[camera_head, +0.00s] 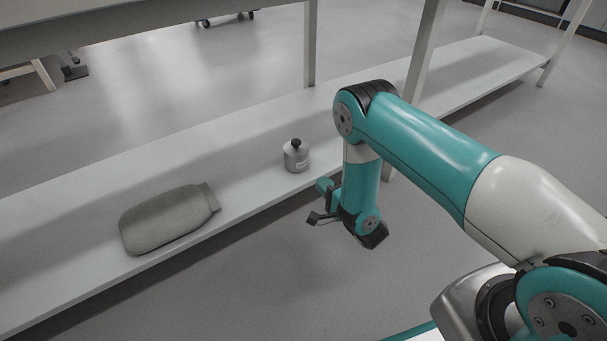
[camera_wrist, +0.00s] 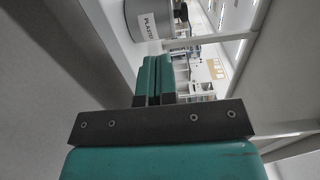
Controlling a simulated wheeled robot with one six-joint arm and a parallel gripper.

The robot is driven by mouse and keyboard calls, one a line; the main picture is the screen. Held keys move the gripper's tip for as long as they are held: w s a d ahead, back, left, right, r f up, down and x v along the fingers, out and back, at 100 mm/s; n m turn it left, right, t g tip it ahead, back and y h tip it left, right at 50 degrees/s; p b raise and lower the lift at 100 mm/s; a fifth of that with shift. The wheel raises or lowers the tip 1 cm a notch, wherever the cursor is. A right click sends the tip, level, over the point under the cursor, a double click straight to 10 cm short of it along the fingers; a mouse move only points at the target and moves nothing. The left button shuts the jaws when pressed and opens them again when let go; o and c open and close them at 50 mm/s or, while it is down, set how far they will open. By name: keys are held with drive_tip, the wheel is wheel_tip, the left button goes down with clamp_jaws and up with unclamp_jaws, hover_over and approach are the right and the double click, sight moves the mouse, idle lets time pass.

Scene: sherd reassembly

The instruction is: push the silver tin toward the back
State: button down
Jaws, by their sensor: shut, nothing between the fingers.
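The silver tin (camera_head: 296,157) stands upright on the low white shelf (camera_head: 262,185), with a black knob on its lid and a white label. In the wrist view the tin (camera_wrist: 152,22) appears sideways at the top, partly cut off, with label letters partly readable. My gripper (camera_head: 314,203) is in front of the shelf, near its front edge, to the right of and nearer than the tin. In the wrist view its teal fingers (camera_wrist: 157,66) are together with nothing between them. The tin lies beyond the fingertips, and a gap shows between them.
A grey-green bag-like object (camera_head: 168,219) lies on the shelf to the left of the tin. White uprights (camera_head: 310,45) rise from the shelf behind and to the right of the tin. The shelf around the tin looks clear.

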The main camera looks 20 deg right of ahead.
sight(300, 160)
drive_tip(key=b+x, duration=0.1)
drive_tip(key=x, duration=0.1)
drive_tip(key=b+x, duration=0.1)
drive_tip(key=x, duration=0.2)
drive_tip(key=b+x, duration=0.2)
drive_tip(key=shift+w+a+f, duration=0.1)
drive_tip(key=shift+f, duration=0.2)
drive_tip(key=shift+w+a+r+b, duration=0.15)
drive_tip(key=shift+w+b, duration=0.2)
drive_tip(key=shift+w, duration=0.35)
drive_tip(key=shift+w+a+r, duration=0.1)
drive_tip(key=shift+w+r, duration=0.05)
drive_tip(key=shift+w, duration=0.15)
